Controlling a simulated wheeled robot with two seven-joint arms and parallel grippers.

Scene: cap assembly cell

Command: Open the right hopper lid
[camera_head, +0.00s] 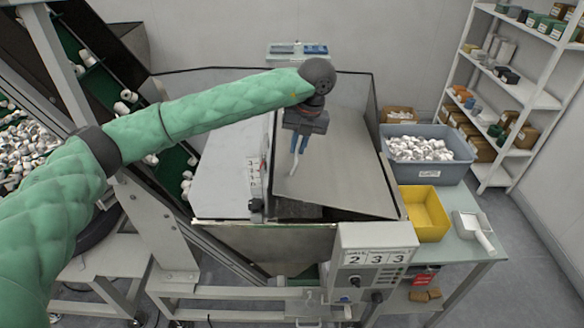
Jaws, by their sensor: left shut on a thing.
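The right hopper lid (340,165) is a flat grey metal panel on the right half of the hopper (270,240). It sits tilted, with a dark gap (298,210) showing under its front edge. My left gripper (297,152) hangs over the left part of this lid, its blue fingers pointing down. It is shut on a thin white handle (293,170) at the lid. The exact contact is small and hard to make out. The left hopper lid (228,170) is a flat grey panel and looks closed. My right gripper is not in view.
A yellow bin (424,212), a white scoop tray (474,230) and a grey bin of white caps (425,150) are to the right. Shelves (520,90) stand far right. A conveyor (100,75) rises at left.

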